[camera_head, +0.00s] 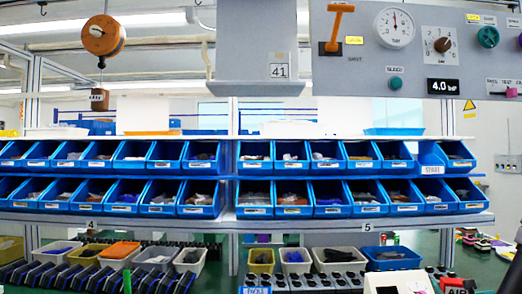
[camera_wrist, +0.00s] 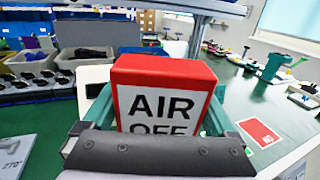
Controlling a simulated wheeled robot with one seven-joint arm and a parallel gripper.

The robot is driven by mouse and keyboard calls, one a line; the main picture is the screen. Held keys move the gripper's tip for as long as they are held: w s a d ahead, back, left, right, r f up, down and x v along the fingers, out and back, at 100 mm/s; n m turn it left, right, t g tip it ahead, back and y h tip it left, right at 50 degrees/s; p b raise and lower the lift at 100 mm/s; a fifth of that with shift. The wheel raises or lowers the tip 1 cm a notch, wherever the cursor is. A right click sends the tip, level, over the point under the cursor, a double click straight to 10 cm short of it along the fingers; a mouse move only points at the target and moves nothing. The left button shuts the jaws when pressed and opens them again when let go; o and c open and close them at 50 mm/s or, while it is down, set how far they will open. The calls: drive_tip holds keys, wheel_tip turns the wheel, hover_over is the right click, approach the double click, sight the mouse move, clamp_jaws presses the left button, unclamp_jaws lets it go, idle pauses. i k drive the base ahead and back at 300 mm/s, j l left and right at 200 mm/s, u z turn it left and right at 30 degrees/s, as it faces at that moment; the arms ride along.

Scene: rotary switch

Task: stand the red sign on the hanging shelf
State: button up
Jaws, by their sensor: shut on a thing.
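The red sign (camera_wrist: 165,70) is a block with a red frame and a white face reading "AIR OFF". It fills the middle of the wrist view, and its lower edge is hidden by the dark grey padded part in front. My gripper (camera_wrist: 162,112) is shut on it, with teal fingers at its left and right sides. In the head view, the top of the sign (camera_head: 457,289) shows at the bottom right edge, low and away from the shelf. The hanging shelf (camera_head: 240,88) appears to be the pale grey panel with a ledge and tag "41" at the top centre.
A grey control panel (camera_head: 415,50) with dials, knobs and an orange lever hangs right of the shelf. An orange pulley (camera_head: 103,36) hangs at left. Blue bins (camera_head: 200,197) fill racks below. A red card (camera_wrist: 259,133) lies on the green bench (camera_wrist: 235,90).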

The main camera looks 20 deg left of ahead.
sight(234, 86)
drive_tip(key=k+j, duration=0.15)
drive_tip(key=j, duration=0.25)
drive_tip(key=k+j, duration=0.15)
drive_tip(key=j, duration=0.2)
drive_tip(key=k+j, duration=0.15)
drive_tip(key=j, duration=0.25)
drive_tip(key=k+j, duration=0.15)
drive_tip(key=j, duration=0.25)
drive_tip(key=k+j, duration=0.15)
drive_tip(key=j, duration=0.2)
drive_tip(key=k+j, duration=0.15)
drive_tip(key=j, duration=0.25)
